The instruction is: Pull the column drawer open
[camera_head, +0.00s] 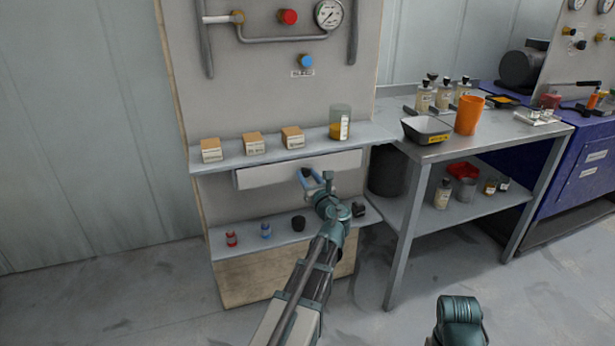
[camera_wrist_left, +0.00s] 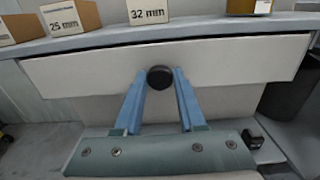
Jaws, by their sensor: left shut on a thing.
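The column drawer (camera_head: 270,176) is a wide white front under the upper shelf of the column. It fills the middle of the left wrist view (camera_wrist_left: 80,70), with a dark gap along its top edge. I cannot tell how far out it stands. Its round dark knob (camera_wrist_left: 160,77) is at the centre of the front. My left gripper (camera_head: 309,177) reaches the drawer from the front, its blue fingers on either side of the knob and shut on it. Part of my right arm shows at the bottom right of the head view; its gripper is out of view.
The upper shelf (camera_head: 235,160) holds several small labelled boxes and a beaker (camera_head: 340,123) right above the drawer. A lower shelf (camera_head: 285,238) holds small parts. A metal table (camera_head: 440,150) with bottles, a pan and an orange cup (camera_head: 468,115) stands to the right. Floor is clear at left.

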